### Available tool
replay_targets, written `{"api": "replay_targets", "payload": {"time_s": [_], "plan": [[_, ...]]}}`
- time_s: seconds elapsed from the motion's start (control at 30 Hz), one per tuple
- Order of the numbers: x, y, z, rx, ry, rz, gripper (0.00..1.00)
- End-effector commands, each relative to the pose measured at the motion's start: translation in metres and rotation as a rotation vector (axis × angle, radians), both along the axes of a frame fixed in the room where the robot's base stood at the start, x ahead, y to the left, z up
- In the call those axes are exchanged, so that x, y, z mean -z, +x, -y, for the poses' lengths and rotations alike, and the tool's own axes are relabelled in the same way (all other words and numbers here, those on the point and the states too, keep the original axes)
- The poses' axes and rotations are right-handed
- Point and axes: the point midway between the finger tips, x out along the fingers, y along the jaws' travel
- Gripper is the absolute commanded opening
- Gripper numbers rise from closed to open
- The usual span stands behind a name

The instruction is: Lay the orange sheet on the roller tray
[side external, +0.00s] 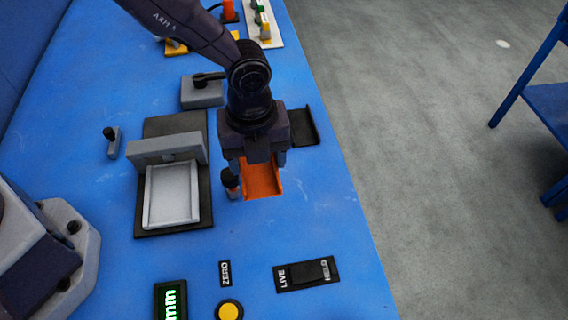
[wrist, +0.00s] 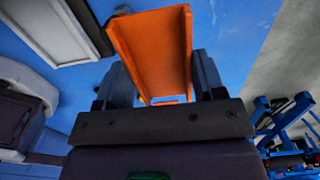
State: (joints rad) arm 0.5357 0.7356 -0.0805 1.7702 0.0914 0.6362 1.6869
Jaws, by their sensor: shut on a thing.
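The orange sheet (side external: 262,181) is a shallow channel with raised side edges. In the wrist view the sheet (wrist: 155,50) lies between the fingers of my gripper (wrist: 160,82), which is shut on it. In the side view my gripper (side external: 258,162) points down over the sheet's far end and hides part of it. I cannot tell whether the sheet touches the table. A light grey tray (side external: 172,222) sits left of it on a dark plate, in front of a grey bridge. A black tray (side external: 303,128) lies behind and right, partly hidden. No rollers show clearly, so which is the roller tray is unclear.
The grey bridge (side external: 167,149) rises behind the light grey tray. A grey block with a black lever (side external: 202,92) stands farther back. Panel controls (side external: 307,273) lie in front. The blue table's right edge is near.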

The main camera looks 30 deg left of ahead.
Motion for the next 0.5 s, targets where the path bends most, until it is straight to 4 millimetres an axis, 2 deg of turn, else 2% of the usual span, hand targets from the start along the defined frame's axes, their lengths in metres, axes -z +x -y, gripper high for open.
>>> {"api": "replay_targets", "payload": {"time_s": [0.03, 0.2, 0.43, 0.5], "plan": [[-0.005, -0.011, -0.008, 0.0, 0.001, -0.002, 0.39], [-0.02, -0.039, -0.027, -0.001, 0.001, -0.002, 0.39], [-0.033, -0.06, -0.042, -0.001, 0.0, 0.004, 0.39], [-0.035, -0.064, -0.052, -0.017, 0.01, 0.003, 0.39]]}}
